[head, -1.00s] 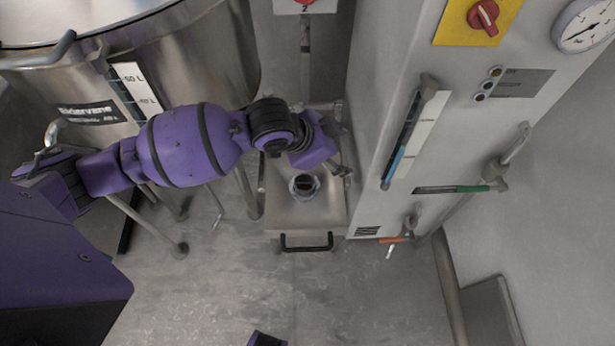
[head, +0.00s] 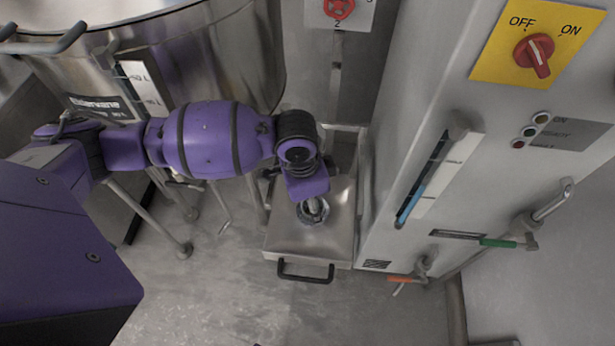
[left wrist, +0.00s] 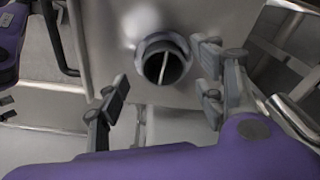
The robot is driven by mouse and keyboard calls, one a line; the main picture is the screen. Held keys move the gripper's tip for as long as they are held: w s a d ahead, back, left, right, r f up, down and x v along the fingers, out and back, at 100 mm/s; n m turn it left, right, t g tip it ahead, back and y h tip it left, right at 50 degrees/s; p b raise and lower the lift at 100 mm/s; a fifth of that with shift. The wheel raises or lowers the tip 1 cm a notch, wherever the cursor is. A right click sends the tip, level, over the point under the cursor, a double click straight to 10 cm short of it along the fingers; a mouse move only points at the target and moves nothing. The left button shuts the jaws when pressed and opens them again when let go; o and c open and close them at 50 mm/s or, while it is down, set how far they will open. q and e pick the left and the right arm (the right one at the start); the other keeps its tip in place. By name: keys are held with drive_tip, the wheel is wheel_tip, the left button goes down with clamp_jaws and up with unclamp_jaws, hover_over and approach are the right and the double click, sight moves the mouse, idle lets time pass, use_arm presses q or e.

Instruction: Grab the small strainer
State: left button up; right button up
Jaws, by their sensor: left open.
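The small strainer (head: 313,210) appears as a round grey metal piece with a dark opening, on top of the steel box (head: 285,235). In the left wrist view the strainer (left wrist: 165,60) shows a thin bar across its opening. My left gripper (head: 312,198) is right above it in the head view and partly covers it. In the left wrist view the left gripper's fingers (left wrist: 164,88) are spread wide, one toward each side of the strainer, with nothing between them gripped. My right gripper is out of view.
The box has a black handle (head: 305,272) at its front. A grey control cabinet (head: 440,100) with a red switch (head: 534,55) and valve levers stands close on the right. A large steel kettle (head: 200,60) stands behind my left arm. The floor in front is clear.

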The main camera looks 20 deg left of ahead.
use_arm(q)
drive_tip(key=shift+w+d+f, duration=0.1)
drive_tip(key=shift+f, duration=0.55)
drive_tip(key=shift+w+d+f, duration=0.1)
drive_tip(key=shift+f, duration=0.5)
drive_tip(key=shift+c, duration=0.5)
drive_tip(key=c, duration=1.5)
drive_tip(key=shift+o, duration=0.2)
drive_tip(key=shift+r, duration=0.15)
